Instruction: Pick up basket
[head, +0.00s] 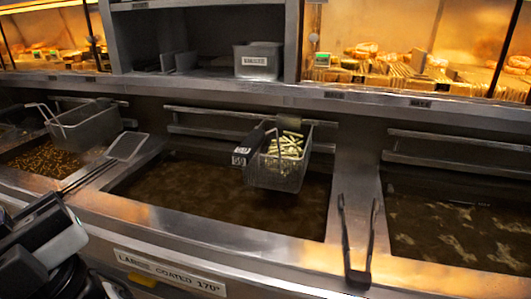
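A wire basket (277,174) holding pale cut fries hangs at the back rail of the middle fryer vat, above the dark oil. A black piece with a white label is at its left side, and a thin wire handle shows over it. A second basket (88,130) hangs at the left vat, with its wire handle rising to the left; it looks empty. Part of my arm, black and white, shows at the lower left edge, well apart from both baskets. I cannot make out my gripper's fingers there.
The right vat (460,225) holds oil with pale floating pieces. A labelled front ledge (165,270) runs before the vats. A grey bin (258,61) sits on the shelf behind.

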